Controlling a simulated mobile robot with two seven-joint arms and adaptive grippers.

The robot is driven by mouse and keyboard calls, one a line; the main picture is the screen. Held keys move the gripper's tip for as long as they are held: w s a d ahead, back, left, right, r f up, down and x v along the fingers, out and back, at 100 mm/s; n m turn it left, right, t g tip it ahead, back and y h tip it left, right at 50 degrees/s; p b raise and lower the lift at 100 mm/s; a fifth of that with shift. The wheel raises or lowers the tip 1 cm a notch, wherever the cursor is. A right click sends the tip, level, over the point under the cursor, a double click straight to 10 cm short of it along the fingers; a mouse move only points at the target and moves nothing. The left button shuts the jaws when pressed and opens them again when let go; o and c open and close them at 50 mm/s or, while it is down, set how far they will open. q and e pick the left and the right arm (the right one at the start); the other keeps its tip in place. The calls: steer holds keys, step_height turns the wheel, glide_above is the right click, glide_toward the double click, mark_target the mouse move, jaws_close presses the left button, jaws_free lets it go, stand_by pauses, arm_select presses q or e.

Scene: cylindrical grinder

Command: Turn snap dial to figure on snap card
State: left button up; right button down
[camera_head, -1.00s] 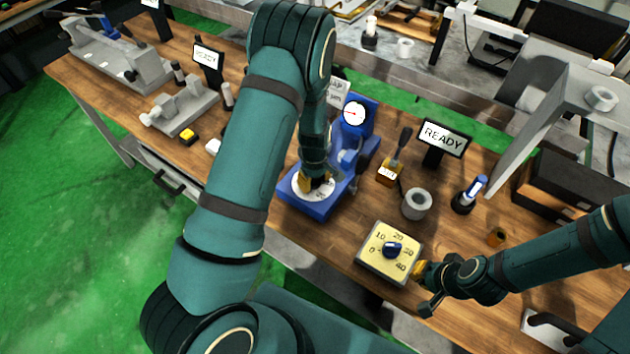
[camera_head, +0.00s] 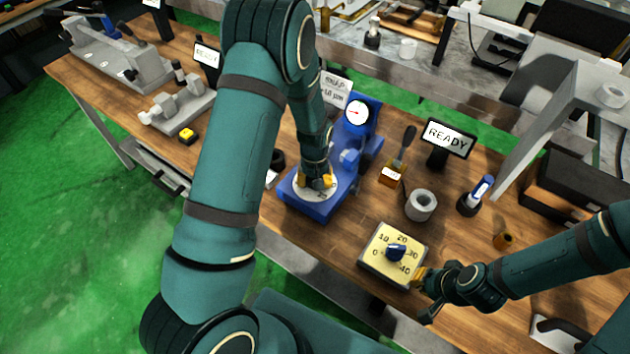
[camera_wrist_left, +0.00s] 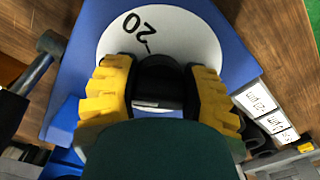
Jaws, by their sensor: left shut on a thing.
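The snap dial is a white disc (camera_head: 319,194) on the blue gauge base (camera_head: 301,207), with a dark knob (camera_wrist_left: 158,85) in its middle. My left gripper (camera_head: 318,182) comes down from above and is shut on the knob; its yellow fingers sit on either side of it in the left wrist view (camera_wrist_left: 158,88). The figure 20 and a tick show on the disc just ahead of the knob; other marks are hidden. A white card (camera_head: 336,86) behind the gauge has a line ending in "µm"; its figure is too blurred to read surely. My right gripper (camera_head: 424,289) is low at the right; its opening is unclear.
A round gauge face (camera_head: 356,113), READY screen (camera_head: 447,139), grey ring (camera_head: 421,204) and blue-topped stand (camera_head: 475,196) are on the bench nearby.

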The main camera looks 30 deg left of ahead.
stand_by(0.5)
arm_select(q)
steer(key=o, duration=1.2)
steer(key=shift+c, duration=0.2)
step_height(320, 180, up, 12)
steer(key=shift+r, duration=0.1)
steer(key=shift+s, duration=0.1)
